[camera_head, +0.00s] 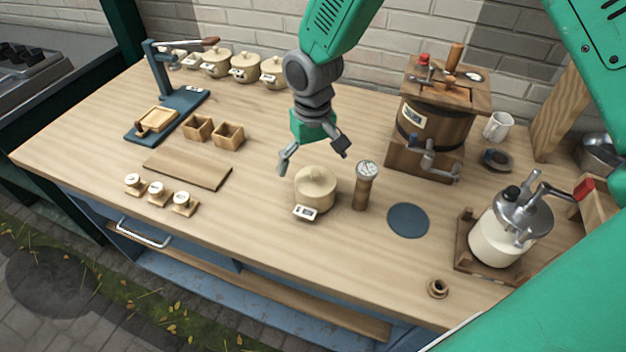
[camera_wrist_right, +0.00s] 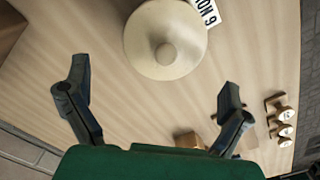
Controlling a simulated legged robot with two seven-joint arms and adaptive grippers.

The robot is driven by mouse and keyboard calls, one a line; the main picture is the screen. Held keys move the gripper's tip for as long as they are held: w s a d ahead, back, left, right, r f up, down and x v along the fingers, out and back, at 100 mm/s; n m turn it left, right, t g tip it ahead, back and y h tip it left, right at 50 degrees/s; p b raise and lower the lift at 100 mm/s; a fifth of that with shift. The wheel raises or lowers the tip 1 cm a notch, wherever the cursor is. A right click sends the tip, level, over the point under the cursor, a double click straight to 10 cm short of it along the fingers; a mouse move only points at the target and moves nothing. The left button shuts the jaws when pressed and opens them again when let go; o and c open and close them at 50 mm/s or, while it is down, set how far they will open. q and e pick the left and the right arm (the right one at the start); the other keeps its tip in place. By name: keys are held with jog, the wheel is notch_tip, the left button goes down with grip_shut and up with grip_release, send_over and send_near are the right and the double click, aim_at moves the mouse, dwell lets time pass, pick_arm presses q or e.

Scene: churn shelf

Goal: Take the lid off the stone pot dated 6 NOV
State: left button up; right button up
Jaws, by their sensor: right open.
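The stone pot (camera_head: 314,198) stands on the wooden worktop near its front middle, with its pale round lid (camera_head: 316,180) on it. A small date tag (camera_head: 305,212) is at its front. The wrist view shows the lid (camera_wrist_right: 148,40) with its knob (camera_wrist_right: 166,53) from above, and the tag (camera_wrist_right: 206,11) upside down, partly cut off, reading about 6 NO. My right gripper (camera_head: 313,162) is open and empty above and just behind the pot. In the wrist view its fingers (camera_wrist_right: 154,76) are spread, with the lid lying beyond them. My left gripper is not in view.
A blue round mat (camera_head: 408,220) and a wooden churn (camera_head: 431,125) lie further right. Several similar lidded pots (camera_head: 245,68) line the back wall. A wooden board (camera_head: 187,168) is at left.

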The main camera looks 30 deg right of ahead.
aim_at(314, 179)
jog(key=shift+s+d+f, duration=0.2)
jog(key=shift+f, duration=0.1)
notch_tip(314, 179, down, 4)
jog(key=shift+s+a+r+p, duration=0.1)
jog(key=shift+s+r+p, duration=0.05)
jog(key=shift+r+p, duration=0.15)
jog(key=shift+w+a+f, duration=0.2)
jog(key=shift+a+f, duration=0.15)
jog(key=shift+f, duration=0.15)
jog(key=shift+s+a+r, duration=0.1)
jog(key=shift+a+r, duration=0.05)
jog(key=c, duration=0.7)
jog(key=shift+d, duration=0.25)
jog(key=c, duration=0.6)
jog(key=shift+o, duration=0.2)
jog(key=shift+s+d, duration=0.1)
jog(key=shift+d, duration=0.05)
